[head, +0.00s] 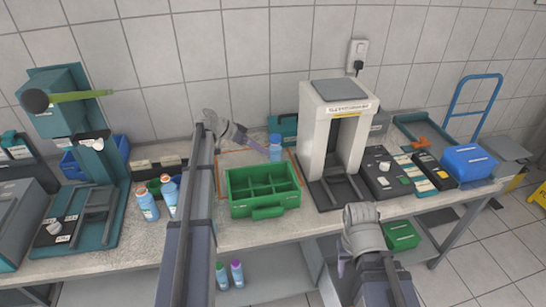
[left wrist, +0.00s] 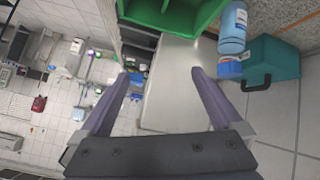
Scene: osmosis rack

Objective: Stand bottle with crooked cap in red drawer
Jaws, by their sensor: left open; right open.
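A blue bottle (head: 276,152) with a blue cap stands behind the green divided crate; in the left wrist view the bottle (left wrist: 233,28) shows beside that crate. Two more blue bottles (head: 147,205) (head: 170,192) stand on the bench left of my left arm. Two bottles (head: 222,277) (head: 237,275), with green and purple caps, stand on the lower shelf. I cannot tell which cap is crooked. I make out no red drawer. My left gripper (head: 250,138) is open and empty, just left of the bottle behind the crate. My right gripper (head: 342,262) is open at the bench's front edge.
The green crate (head: 252,208) sits mid-bench. A white and grey press-like machine (head: 312,140) stands right of it, beside a control box (head: 385,180) and a blue box (head: 468,162). A teal stand (head: 105,190) is at left. A teal case (left wrist: 272,60) is near the bottle.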

